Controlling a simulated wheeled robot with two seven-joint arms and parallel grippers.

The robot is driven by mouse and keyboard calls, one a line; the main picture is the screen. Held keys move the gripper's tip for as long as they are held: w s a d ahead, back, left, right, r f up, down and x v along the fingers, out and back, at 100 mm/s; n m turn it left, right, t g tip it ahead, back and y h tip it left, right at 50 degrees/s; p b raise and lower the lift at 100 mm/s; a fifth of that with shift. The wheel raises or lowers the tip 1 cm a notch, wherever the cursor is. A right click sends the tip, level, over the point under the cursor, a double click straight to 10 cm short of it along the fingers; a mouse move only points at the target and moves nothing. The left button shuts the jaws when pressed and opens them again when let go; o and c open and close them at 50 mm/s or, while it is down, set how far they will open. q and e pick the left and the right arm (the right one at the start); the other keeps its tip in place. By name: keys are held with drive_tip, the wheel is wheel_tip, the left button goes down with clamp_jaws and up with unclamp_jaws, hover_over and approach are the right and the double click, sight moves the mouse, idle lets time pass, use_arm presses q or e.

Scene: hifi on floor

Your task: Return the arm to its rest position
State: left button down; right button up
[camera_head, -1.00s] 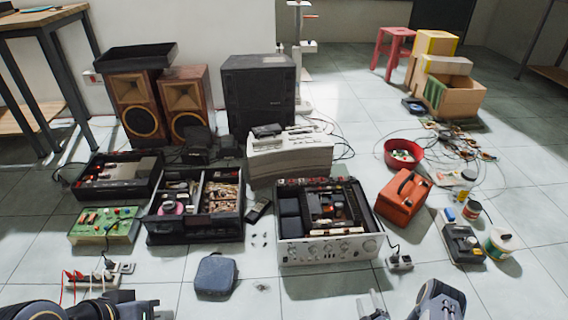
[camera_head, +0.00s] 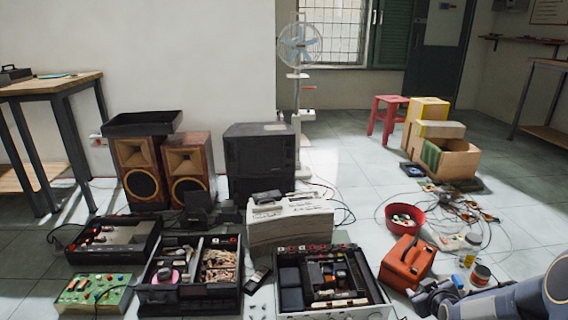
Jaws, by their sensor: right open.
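My right arm (camera_head: 520,300) comes in from the lower right edge, low over the floor. Its gripper (camera_head: 425,297) points left, just in front of the orange-red case (camera_head: 407,262) and right of the open hi-fi unit (camera_head: 326,280). The gripper is open, and I see nothing held in it. I cannot tell whether it touches anything. My left gripper is not in view.
Open electronics boxes (camera_head: 190,275), a green circuit board (camera_head: 95,293) and a beige device (camera_head: 290,225) crowd the floor. A red bowl (camera_head: 404,219), jars (camera_head: 479,278) and loose cables lie near my right arm. Speakers (camera_head: 140,170) stand behind. Floor at far right is clear.

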drive_tip(key=s+a+r+m+g+y, duration=0.1)
drive_tip(key=s+a+r+m, duration=0.1)
drive_tip(key=s+a+r, duration=0.35)
drive_tip(key=s+a+r+m+g+y, duration=0.1)
drive_tip(key=s+a+r+m+g, duration=0.1)
drive_tip(key=s+r, duration=0.6)
drive_tip(key=s+a+m+g+y, duration=0.1)
drive_tip(key=s+a, duration=0.2)
drive_tip(key=s, duration=0.3)
drive_tip(key=s+a+r+g+y, duration=0.1)
drive_tip(key=s+a, duration=0.3)
drive_tip(key=s, duration=0.3)
drive_tip(key=s+a+m+y, duration=0.1)
drive_tip(key=s+a, duration=0.2)
drive_tip(key=s, duration=0.3)
wheel_tip(320, 180, up, 38)
drive_tip(key=p, duration=3.8)
drive_tip(key=shift+s+g, duration=0.3)
drive_tip(key=shift+f, duration=0.1)
